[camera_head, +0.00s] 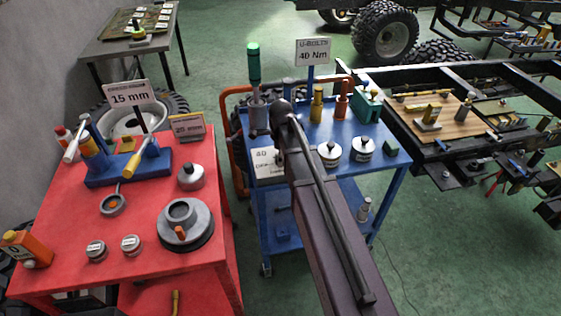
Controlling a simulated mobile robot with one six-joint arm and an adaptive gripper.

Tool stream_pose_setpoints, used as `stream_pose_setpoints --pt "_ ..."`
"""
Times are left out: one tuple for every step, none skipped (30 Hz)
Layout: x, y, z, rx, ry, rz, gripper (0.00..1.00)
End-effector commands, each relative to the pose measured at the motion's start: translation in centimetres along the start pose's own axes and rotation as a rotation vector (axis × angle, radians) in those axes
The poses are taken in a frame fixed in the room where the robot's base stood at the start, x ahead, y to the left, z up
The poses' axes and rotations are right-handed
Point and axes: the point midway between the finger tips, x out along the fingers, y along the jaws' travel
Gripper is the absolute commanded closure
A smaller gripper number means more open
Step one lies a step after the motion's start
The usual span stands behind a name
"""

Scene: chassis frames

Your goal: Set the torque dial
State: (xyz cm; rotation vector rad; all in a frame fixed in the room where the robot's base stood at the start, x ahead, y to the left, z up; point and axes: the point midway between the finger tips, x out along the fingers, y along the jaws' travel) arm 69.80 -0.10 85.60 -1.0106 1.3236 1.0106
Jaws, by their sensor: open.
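A grey round dial-like piece (180,226) with a raised hub and a small orange mark sits on a dark round base on the red table at left. I cannot tell for certain that it is the torque dial. A sign (313,52) reading "U-BOLTS 40 Nm" stands on the blue cart (385,155). A white card (268,163) with "40" on it is at the cart's left, partly hidden by my arm. My arm reaches up from the bottom centre over the cart. My gripper does not show.
The red table (60,225) also holds a blue rack (128,168) of tools, small round weights and an orange bottle (26,249). Two white-topped canisters (330,152) (364,148) stand on the cart. A chassis frame (460,72) is at right. Green floor is open between the table and cart.

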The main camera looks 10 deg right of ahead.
Motion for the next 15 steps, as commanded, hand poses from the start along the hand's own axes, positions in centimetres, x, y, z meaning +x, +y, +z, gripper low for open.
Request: stream_pose_setpoints --pt "0.34 0.0 -0.01 0.0 0.0 0.0 0.08" --pt "0.4 0.0 -0.01 0.0 0.0 0.0 0.08" --pt "0.46 -0.01 -0.02 0.0 0.0 0.0 0.08" --pt "0.48 -0.01 -0.02 0.0 0.0 0.0 0.08" --pt "0.5 -0.01 -0.02 0.0 0.0 0.0 0.08" --pt "0.51 0.0 -0.03 0.0 0.0 0.0 0.08" --pt "0.51 0.0 -0.03 0.0 0.0 0.0 0.08" --pt "0.51 0.0 -0.03 0.0 0.0 0.0 0.08" --pt "0.5 -0.01 -0.03 0.001 0.0 0.0 0.08" --pt "0.49 -0.01 -0.03 0.001 0.0 0.0 0.08" --pt "0.48 -0.01 -0.04 0.001 0.0 0.0 0.08" --pt "0.48 -0.01 -0.04 0.001 0.0 0.0 0.08" --pt "0.48 -0.01 -0.04 0.001 0.0 0.0 0.08" --pt "0.48 -0.01 -0.05 0.001 0.0 0.0 0.08" --pt "0.48 -0.01 -0.05 0.001 0.0 0.0 0.14"
